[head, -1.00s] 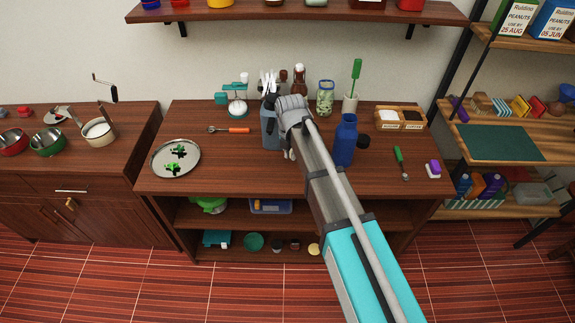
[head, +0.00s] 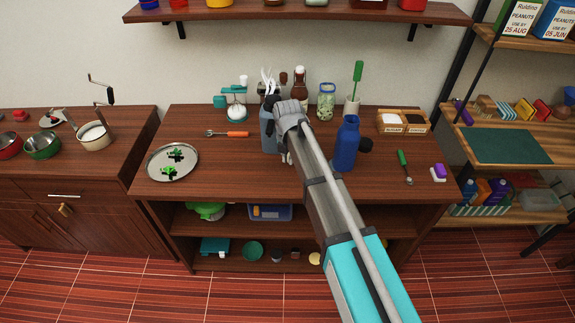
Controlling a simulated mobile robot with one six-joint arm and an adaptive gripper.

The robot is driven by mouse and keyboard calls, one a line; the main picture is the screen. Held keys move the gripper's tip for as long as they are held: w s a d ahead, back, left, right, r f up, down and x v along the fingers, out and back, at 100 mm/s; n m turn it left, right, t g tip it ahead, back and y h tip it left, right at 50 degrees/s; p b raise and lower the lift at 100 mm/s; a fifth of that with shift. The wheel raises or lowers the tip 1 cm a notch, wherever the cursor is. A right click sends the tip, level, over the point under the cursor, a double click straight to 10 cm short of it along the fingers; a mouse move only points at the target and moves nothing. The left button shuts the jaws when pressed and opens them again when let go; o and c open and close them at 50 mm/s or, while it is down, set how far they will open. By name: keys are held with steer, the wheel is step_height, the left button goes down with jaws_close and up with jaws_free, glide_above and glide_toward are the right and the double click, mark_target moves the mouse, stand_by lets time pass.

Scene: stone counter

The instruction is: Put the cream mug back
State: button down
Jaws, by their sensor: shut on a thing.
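No cream mug can be made out for certain. My gripper (head: 287,157) is over the middle of the wooden counter (head: 230,185), pointing down, just right of a blue-grey container (head: 267,130) holding white utensils. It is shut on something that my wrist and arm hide. I cannot tell whether it touches the container. A cream cylindrical holder (head: 351,105) with a green-handled brush stands upright at the back of the counter, apart from my gripper. A cream pot (head: 93,136) stands on the left cabinet.
Bottles and a jar (head: 326,100) stand behind. A round tray (head: 154,174) lies left. The counter between tray and gripper is mostly clear.

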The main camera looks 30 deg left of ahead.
steer(key=shift+w+a+f+b, duration=0.25)
steer(key=shift+f+b, duration=0.2)
steer(key=shift+f, duration=0.05)
steer(key=shift+f+b, duration=1.5)
steer(key=shift+f, duration=0.1)
steer(key=c, duration=0.7)
jaws_free()
step_height(320, 180, up, 12)
steer(key=p, duration=1.2)
steer(key=shift+s, duration=0.15)
steer(key=shift+d, duration=0.15)
